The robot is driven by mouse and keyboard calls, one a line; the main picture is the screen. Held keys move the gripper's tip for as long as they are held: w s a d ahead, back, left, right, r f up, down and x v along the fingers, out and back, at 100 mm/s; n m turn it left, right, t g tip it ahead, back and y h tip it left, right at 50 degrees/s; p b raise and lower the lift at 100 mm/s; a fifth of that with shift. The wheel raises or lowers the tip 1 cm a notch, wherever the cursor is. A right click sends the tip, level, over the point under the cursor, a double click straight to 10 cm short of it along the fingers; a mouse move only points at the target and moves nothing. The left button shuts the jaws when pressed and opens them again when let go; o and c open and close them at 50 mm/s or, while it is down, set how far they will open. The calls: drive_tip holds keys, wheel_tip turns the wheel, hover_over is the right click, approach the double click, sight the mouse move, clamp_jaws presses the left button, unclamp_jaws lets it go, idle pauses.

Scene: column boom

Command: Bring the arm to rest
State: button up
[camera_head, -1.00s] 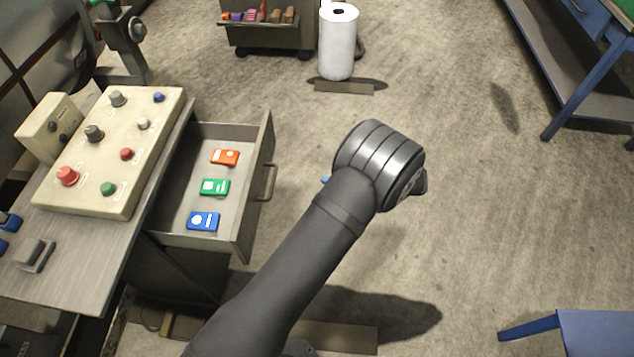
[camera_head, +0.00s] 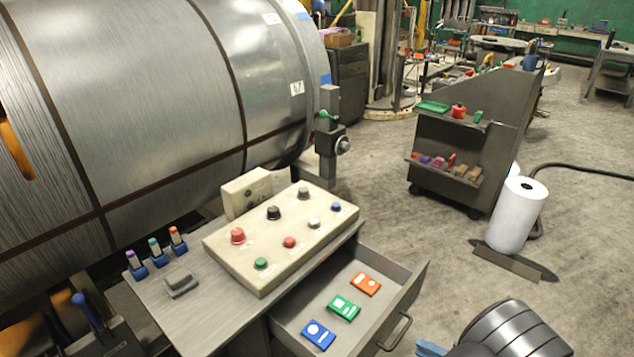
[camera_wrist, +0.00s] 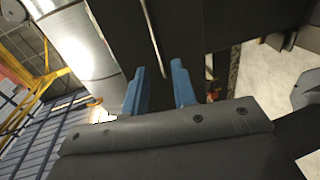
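My arm's dark rounded joint (camera_head: 520,335) shows at the bottom right of the head view, to the right of the open drawer. A small blue piece of my gripper (camera_head: 430,348) shows beside it at the lower edge; the rest is out of frame. In the wrist view my gripper (camera_wrist: 160,88) shows two blue fingers standing apart, with nothing visible between them.
The open drawer (camera_head: 408,310) holds an orange card (camera_head: 366,284), a green card (camera_head: 344,307) and a blue card (camera_head: 318,335). A control box (camera_head: 285,222) sits on the bench above. A white roll (camera_head: 518,215) stands behind my arm.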

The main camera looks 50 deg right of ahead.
sight(398, 336)
drive_tip(key=x, duration=0.8)
drive_tip(key=v, duration=1.7)
drive_tip(key=shift+s, duration=0.35)
drive_tip(key=shift+x, duration=8.9)
drive_tip(key=shift+r, duration=0.1)
